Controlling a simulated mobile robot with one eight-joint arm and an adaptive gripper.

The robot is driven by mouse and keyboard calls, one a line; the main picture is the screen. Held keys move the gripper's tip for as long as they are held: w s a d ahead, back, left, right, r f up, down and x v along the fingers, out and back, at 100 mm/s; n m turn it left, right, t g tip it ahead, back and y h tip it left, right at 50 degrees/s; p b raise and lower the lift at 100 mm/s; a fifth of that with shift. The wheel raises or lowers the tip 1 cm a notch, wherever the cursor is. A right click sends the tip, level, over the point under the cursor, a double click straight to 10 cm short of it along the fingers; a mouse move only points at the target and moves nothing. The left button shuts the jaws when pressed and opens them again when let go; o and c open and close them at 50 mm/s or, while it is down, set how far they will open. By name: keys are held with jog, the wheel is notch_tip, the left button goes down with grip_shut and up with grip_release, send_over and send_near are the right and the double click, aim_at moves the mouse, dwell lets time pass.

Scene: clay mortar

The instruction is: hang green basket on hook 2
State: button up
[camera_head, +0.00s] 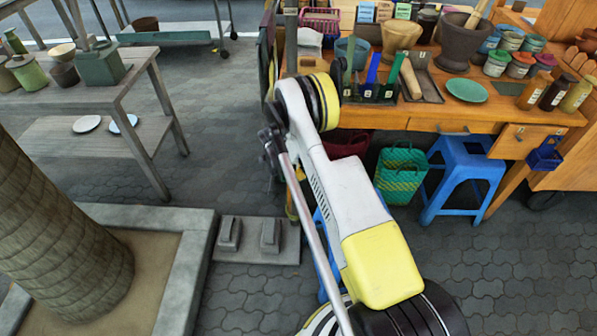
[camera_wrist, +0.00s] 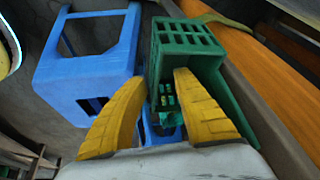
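A green woven basket (camera_head: 400,175) with lighter stripes and looped handles is below the front of the wooden stall, left of a blue stool. A green slotted basket (camera_wrist: 190,45) fills the upper middle of the wrist view, just beyond my gripper. My gripper (camera_wrist: 159,80) has its two yellow fingers apart, with a dark gap and part of the basket showing between the tips. I see no clear grip on it. In the head view my gripper is hidden behind my arm. A small metal hook (camera_head: 452,130) shows on the stall front; I cannot read its number.
The blue stool (camera_head: 465,172) stands right of the basket. A red basket (camera_head: 346,143) and a small blue basket (camera_head: 545,155) are at the stall front. The wrist view shows a blue stool (camera_wrist: 90,62) at left and orange wood (camera_wrist: 270,70) at right.

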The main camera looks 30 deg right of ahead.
jog(key=shift+d, duration=0.15)
jog(key=shift+a+r, duration=0.2)
jog(key=shift+r, duration=0.25)
jog(key=r, duration=0.2)
jog(key=w+a+r, duration=0.1)
jog(key=shift+w+a+r, duration=0.1)
jog(key=shift+r, duration=0.15)
jog(key=s+v, duration=0.1)
jog(key=v, duration=0.6)
jog(key=shift+a+r, duration=0.25)
jog(key=shift+a, duration=0.15)
